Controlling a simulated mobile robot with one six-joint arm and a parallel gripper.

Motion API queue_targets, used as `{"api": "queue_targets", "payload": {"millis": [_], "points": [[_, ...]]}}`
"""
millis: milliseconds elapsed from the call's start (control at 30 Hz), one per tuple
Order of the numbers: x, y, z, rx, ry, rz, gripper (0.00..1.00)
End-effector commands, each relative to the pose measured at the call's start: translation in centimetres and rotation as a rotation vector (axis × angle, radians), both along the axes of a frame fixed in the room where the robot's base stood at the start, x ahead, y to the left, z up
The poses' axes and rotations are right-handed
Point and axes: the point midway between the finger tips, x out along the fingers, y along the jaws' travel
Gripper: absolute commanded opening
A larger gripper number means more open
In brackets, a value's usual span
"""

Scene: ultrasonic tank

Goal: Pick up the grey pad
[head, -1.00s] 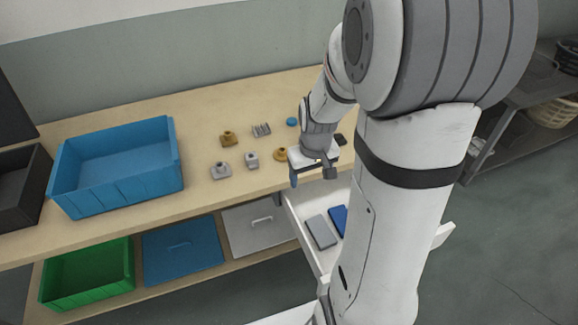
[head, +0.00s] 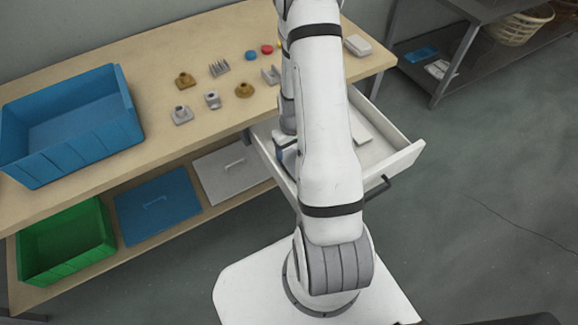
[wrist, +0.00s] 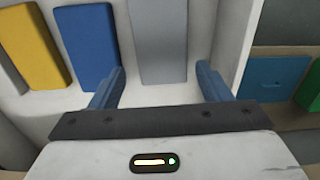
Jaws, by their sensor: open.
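The grey pad (wrist: 158,42) lies flat in the open white drawer, seen in the wrist view ahead of my gripper (wrist: 160,86). My gripper is open, with its two blue fingers set wider than the pad, one toward each side of its near end. Nothing is held between them. I cannot tell how high the fingertips are above the pad. In the head view my arm hides the grey pad and most of the gripper.
A blue pad (wrist: 88,45) lies close beside the left finger, with a yellow pad (wrist: 32,45) further left and a paler pad at the edge. The drawer wall (wrist: 236,45) stands close on the right. A blue bin (head: 75,150) and small parts are on the bench.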

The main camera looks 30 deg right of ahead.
Motion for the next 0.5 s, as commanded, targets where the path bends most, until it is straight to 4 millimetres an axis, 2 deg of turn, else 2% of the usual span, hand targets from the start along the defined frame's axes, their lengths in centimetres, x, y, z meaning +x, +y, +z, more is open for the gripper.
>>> {"api": "queue_targets", "payload": {"millis": [300, 500], "points": [[-0.2, 0.3, -3.9, 0.001, 0.003, -0.001, 0.71], [-0.1, 0.2, -4.5, 0.0, 0.0, -0.001, 0.71]]}}
